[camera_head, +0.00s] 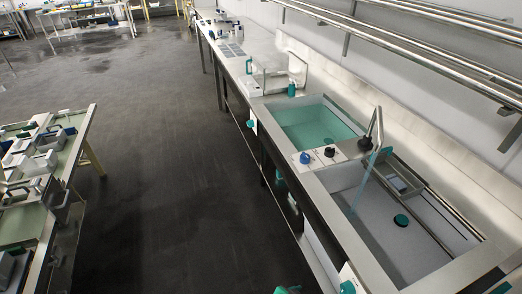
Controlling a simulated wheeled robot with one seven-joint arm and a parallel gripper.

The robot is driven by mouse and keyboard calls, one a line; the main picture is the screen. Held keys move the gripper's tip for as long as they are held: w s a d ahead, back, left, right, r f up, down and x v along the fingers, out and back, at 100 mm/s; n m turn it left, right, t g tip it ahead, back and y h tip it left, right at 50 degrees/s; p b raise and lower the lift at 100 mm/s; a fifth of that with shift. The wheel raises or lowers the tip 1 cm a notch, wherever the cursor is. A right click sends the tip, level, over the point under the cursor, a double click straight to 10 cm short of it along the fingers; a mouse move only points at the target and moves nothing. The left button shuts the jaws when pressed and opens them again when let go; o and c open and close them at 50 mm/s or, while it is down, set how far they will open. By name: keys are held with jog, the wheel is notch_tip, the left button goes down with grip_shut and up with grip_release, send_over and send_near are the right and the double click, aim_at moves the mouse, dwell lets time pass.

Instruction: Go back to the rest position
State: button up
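I cannot make out my gripper or my arm in the head view. A small teal shape (287,290) is cut off by the bottom edge, and I cannot tell what it is. The task names no other object.
A long counter runs along the right wall, with a teal-tinted basin (318,128) and a grey sink (385,215) with a tall faucet (374,135). Metal rails (410,35) hang above. A cluttered workbench (85,135) stands at left. The dark floor (165,170) between is clear.

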jog(key=s+a+r+n+t+y, duration=0.25)
jog(key=s+a+r, duration=0.2)
jog(key=s, duration=0.45)
jog(key=s+a+r+n+t+y, duration=0.2)
jog(key=s+a+r+n+t, duration=0.15)
jog(key=s+a, duration=0.4)
jog(key=s+a+r+t+y, duration=0.1)
jog(key=s+r, duration=0.3)
jog(key=r, duration=0.5)
jog(key=s+a+r+n+t, duration=0.1)
jog(key=s+r, duration=0.3)
jog(key=r, duration=0.6)
jog(key=s+a+r+n+t+y, duration=0.1)
jog(key=s+a+r+t, duration=0.1)
jog(key=r, duration=0.7)
jog(key=shift+s+a+r+y, duration=0.2)
jog(key=shift+s+a+y, duration=0.15)
jog(key=shift+s+a, duration=0.6)
jog(key=shift+d, duration=0.1)
jog(key=c, duration=0.6)
jog(key=shift+d, duration=0.1)
